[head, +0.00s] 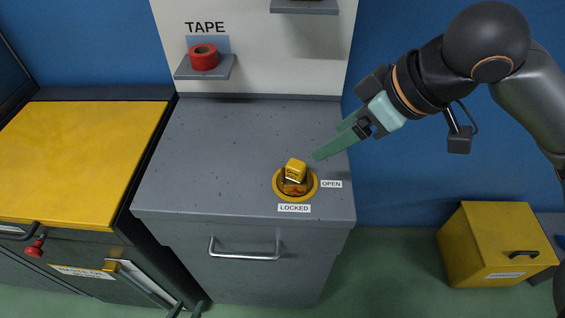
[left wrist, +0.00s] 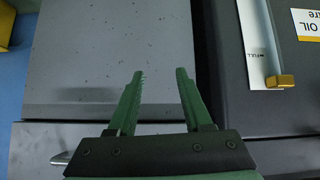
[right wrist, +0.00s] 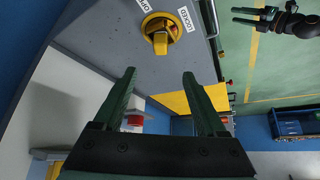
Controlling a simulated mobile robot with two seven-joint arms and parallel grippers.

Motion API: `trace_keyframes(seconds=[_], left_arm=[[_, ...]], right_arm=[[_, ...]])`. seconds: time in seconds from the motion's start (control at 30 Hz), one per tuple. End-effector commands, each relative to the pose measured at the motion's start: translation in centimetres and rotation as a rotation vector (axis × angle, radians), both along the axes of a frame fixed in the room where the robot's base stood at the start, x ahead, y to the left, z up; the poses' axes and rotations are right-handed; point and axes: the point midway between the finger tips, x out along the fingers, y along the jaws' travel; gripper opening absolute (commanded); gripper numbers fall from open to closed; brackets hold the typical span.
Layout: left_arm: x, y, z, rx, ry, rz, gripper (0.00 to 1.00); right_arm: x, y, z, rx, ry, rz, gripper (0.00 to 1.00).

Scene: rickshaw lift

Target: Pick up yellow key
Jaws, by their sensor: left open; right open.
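The yellow key (head: 295,169) sits upright in a round yellow-rimmed lock (head: 309,192) on the grey cabinet's top, near its front right. It also shows in the right wrist view (right wrist: 160,42), beyond the fingertips. My right gripper (head: 328,142) is open and empty, just to the right of and behind the key, not touching it. Its open fingers also show in the right wrist view (right wrist: 159,75). My left gripper (head: 187,310) is low at the bottom edge, in front of the cabinets. The left wrist view shows its fingers (left wrist: 159,73) apart and empty.
The lock has an OPEN label (head: 331,184) at its right and a LOCKED label (head: 294,208) in front. Red tape (head: 203,57) sits on a small shelf (head: 221,71) behind. A yellow-topped cabinet (head: 78,160) stands left. A yellow box (head: 490,235) is right. The cabinet top (head: 220,150) is otherwise clear.

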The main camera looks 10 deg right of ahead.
Motion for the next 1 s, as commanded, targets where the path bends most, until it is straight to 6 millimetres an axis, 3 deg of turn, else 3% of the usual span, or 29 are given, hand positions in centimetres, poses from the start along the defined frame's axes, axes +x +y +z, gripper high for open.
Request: trace_keyframes(seconds=[0.3,0.57,0.8,1.0], left_arm=[[-0.4,-0.9,-1.4,-0.011,0.018,-0.014,0.50],[-0.4,-1.1,-1.5,-0.014,0.021,-0.018,0.50],[0.3,-1.8,-1.7,-0.024,0.008,-0.029,0.50],[0.4,-2.1,-1.6,-0.027,0.008,-0.036,0.50]], right_arm=[[2.1,1.9,-4.8,0.002,0.004,0.001,0.74],[3.0,2.6,-6.6,0.000,0.003,0.002,0.74],[4.2,3.8,-9.7,0.000,0.003,0.002,0.74],[4.7,4.2,-10.6,0.001,0.001,0.002,0.74]])
